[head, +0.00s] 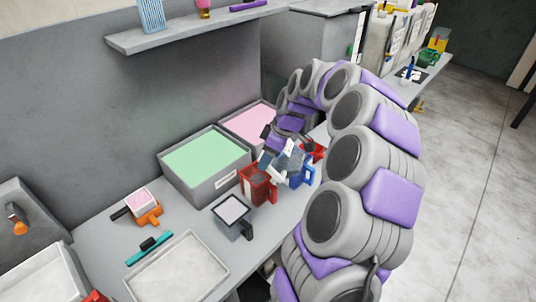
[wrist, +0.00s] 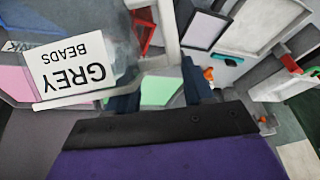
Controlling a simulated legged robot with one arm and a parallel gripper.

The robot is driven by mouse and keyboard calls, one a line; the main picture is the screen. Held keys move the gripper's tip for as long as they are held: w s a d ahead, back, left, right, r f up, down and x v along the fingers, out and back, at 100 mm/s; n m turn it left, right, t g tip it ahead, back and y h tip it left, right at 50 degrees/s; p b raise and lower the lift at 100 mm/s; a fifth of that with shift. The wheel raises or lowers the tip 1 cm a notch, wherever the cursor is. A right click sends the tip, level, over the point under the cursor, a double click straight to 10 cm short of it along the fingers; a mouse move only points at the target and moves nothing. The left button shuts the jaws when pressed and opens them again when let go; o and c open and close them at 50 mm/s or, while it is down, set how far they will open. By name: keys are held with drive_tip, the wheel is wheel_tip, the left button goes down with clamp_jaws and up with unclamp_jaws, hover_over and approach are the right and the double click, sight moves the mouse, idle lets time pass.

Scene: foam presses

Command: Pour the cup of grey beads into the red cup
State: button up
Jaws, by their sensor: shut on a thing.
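The red cup (head: 256,186) stands on the bench in front of the green-filled bin, its handle to the right. Part of it, in red, shows in the wrist view (wrist: 143,30). My gripper (wrist: 158,88) is shut on the cup of grey beads (wrist: 70,72), whose white label reads GREY BEADS upside down in the wrist view. In the head view, the held cup (head: 290,160) is tilted, just right of the red cup and close to its rim. Blue parts surround it; I cannot tell cup from fingers there. The bead level is not clear.
A grey cup with a dark handle (head: 232,214) stands in front of the red cup. Bins with green (head: 228,183) and pink (head: 228,124) contents line the wall.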

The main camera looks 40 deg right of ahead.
drive_tip(key=shift+w+a+f+g+h+p, duration=0.15)
drive_tip(key=shift+w+f+g+h+p, duration=0.15)
drive_tip(key=shift+g+h+p, duration=0.35)
drive_tip(key=shift+w+a+f+g, duration=0.15)
drive_tip(key=shift+f+g, duration=0.15)
drive_tip(key=shift+g, duration=0.15)
drive_tip(key=shift+w+a+f+g+h, duration=0.25)
drive_tip(key=shift+f+g+h, duration=0.2)
drive_tip(key=shift+g, duration=0.25)
drive_tip(key=shift+w+a+f+g+h+p, duration=0.15)
drive_tip(key=shift+w+f+g+h+p, duration=0.15)
drive_tip(key=shift+f+g+p, duration=0.25)
drive_tip(key=shift+w+a+f+g+h+p, duration=0.15)
drive_tip(key=shift+w+f+g+h+p, duration=0.05)
drive_tip(key=shift+f+g+h+p, duration=0.3)
drive_tip(key=shift+w+a+f+g+h+p, duration=0.15)
drive_tip(key=shift+w+f+g+h+p, duration=0.15)
drive_tip(key=shift+f+g+p, duration=0.25)
drive_tip(key=shift+w+a+f+g+h+p, duration=0.2)
drive_tip(key=shift+w+f+g+h+p, duration=0.1)
drive_tip(key=shift+g+h+p, duration=0.25)
drive_tip(key=shift+w+a+f+g+h+p, duration=0.25)
drive_tip(key=shift+g+h+p, duration=0.1)
drive_tip(key=shift+g+p, duration=0.4)
drive_tip(key=shift+r, duration=0.1)
